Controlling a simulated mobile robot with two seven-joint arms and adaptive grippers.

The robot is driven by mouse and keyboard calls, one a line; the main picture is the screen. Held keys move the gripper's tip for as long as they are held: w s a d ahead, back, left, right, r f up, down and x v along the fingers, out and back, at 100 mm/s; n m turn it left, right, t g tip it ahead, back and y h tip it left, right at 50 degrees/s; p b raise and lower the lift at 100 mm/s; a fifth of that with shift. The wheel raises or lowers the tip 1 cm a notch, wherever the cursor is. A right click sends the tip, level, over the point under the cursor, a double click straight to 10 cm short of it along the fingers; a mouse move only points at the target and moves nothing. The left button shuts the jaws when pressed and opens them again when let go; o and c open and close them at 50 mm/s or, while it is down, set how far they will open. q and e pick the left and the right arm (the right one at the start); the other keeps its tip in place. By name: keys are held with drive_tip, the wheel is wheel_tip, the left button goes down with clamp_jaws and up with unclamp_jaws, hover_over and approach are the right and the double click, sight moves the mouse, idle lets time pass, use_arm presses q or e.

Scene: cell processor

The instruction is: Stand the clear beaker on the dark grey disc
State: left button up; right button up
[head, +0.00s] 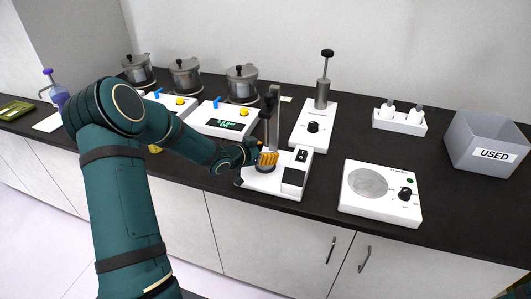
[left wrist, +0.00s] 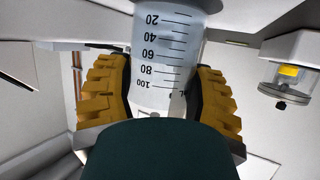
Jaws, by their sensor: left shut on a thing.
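My left gripper (head: 267,158) reaches in over the white stand device (head: 275,187) with the dark upright post. Its yellow fingers are shut on the clear beaker (left wrist: 166,45), which has black graduation marks from 20 to 100 in the left wrist view. In the head view the fingers mostly hide the beaker. A dark grey disc (head: 265,169) shows on the device's base just below the fingers. I cannot tell whether the beaker touches it.
A white box with a round light grey plate and a knob (head: 380,192) stands to the right. Behind are a press-like device (head: 313,125), a white holder (head: 399,122) and a grey "USED" bin (head: 487,140). A white display unit (head: 222,119) stands left of the post.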

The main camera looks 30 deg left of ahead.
use_arm(q)
drive_tip(key=shift+f, duration=0.15)
drive_tip(key=o, duration=1.3)
drive_tip(key=shift+r, duration=0.25)
drive_tip(key=p+v, duration=0.2)
drive_tip(key=v, duration=1)
drive_tip(key=shift+f, duration=0.1)
